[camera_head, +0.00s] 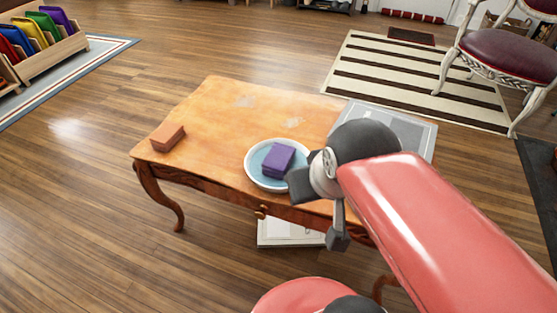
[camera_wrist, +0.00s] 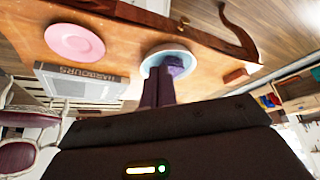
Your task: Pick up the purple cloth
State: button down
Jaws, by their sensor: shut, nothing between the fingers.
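The purple cloth (camera_head: 278,158) is a folded, block-like bundle lying in a shallow blue-and-white dish (camera_head: 254,170) on the wooden table. In the wrist view the cloth (camera_wrist: 177,64) shows just past my fingertips, partly hidden behind them, in the dish (camera_wrist: 150,62). My gripper (camera_head: 299,185) is at the right side of the dish in the head view, close to the cloth. In the wrist view its two dark fingers (camera_wrist: 158,76) are together with nothing between them. I cannot tell whether they touch the cloth.
The wooden table (camera_head: 215,110) has an orange-brown block (camera_head: 167,137) at its left end. A grey printed board or book (camera_head: 408,130) lies at its right end. A pink plate (camera_wrist: 74,42) shows in the wrist view. A chair (camera_head: 505,55) stands at upper right.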

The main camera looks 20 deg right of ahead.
aim_at(279, 156)
jog(key=c, duration=2.2)
grip_release()
